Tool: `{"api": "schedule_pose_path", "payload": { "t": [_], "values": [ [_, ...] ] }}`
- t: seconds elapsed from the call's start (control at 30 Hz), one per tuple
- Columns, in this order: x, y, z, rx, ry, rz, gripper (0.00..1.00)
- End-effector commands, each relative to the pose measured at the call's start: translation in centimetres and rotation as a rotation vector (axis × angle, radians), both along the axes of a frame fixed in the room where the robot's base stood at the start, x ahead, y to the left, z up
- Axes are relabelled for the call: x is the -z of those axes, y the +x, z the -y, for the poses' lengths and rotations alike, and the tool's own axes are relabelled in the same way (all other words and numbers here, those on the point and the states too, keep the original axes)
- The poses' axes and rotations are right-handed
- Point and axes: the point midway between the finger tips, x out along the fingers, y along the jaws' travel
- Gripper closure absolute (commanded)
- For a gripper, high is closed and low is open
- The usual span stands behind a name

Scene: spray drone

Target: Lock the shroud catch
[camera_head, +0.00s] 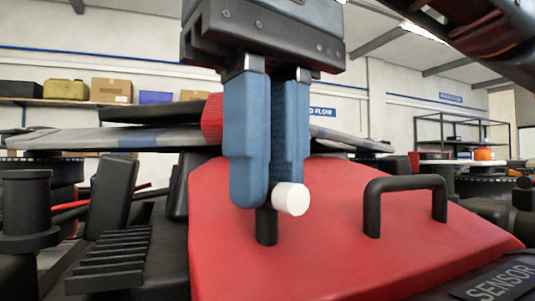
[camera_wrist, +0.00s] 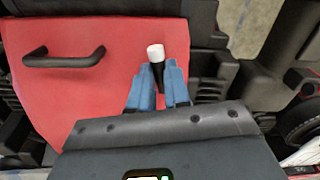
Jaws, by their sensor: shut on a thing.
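The red shroud (camera_head: 340,235) fills the lower middle of the head view, and its panel also shows in the wrist view (camera_wrist: 90,95). The catch is a short black post with a white-tipped end (camera_head: 291,199); the white tip also shows in the wrist view (camera_wrist: 155,52). My gripper (camera_head: 268,190) points down over the shroud with its blue fingers close together. In the wrist view the fingers (camera_wrist: 160,88) are shut on the black part of the catch, and the white tip sticks out beyond them. Part of the catch is hidden by the fingers.
A black handle (camera_head: 405,190) rises from the shroud to the right of the catch. Black ribbed parts (camera_head: 110,262) and drone arms lie to the left. A dark block marked SENSOR (camera_head: 500,282) is at lower right. Shelves with boxes (camera_head: 111,89) stand well behind.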

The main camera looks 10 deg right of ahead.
Motion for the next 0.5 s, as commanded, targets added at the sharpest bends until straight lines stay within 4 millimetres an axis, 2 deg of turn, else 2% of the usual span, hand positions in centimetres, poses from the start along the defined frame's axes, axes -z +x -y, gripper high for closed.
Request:
{"api": "schedule_pose_path", "payload": {
  "t": [0.5],
  "values": [
    [-0.24,-0.02,-0.02,-0.235,0.001,0.0,1.0]
  ]
}}
